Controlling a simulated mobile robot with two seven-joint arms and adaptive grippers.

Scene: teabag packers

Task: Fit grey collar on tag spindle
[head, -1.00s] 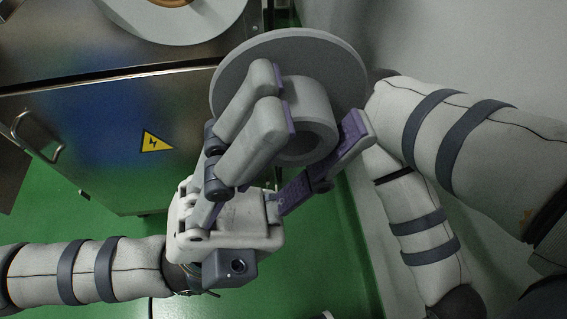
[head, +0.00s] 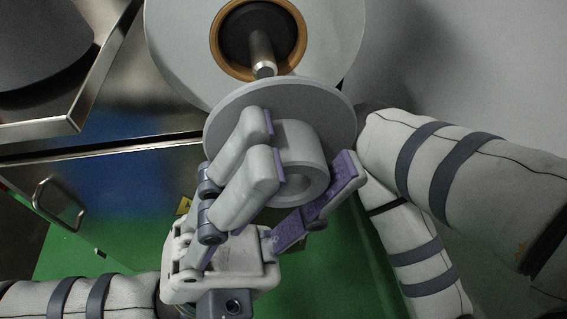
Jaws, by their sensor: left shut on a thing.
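The grey collar, a wide disc with a short hollow hub (head: 303,150), is in my left gripper. My left gripper (head: 305,178) is shut on the hub, with two fingers on its left and one on its right. The hub's open end faces the camera. The tag spindle (head: 262,55) is a metal shaft pointing toward the camera, just beyond the collar's upper edge in the picture. It stands in the middle of a large pale reel (head: 180,50) with a brown core (head: 296,28). The collar is off the spindle. My right gripper is not in view; only my right arm shows.
A steel machine cabinet (head: 140,195) with a handle (head: 52,205) stands at left. A steel ledge (head: 95,95) with a dark round thing (head: 40,40) is at upper left. A pale wall (head: 470,60) closes off the right. Green floor (head: 130,265) shows below.

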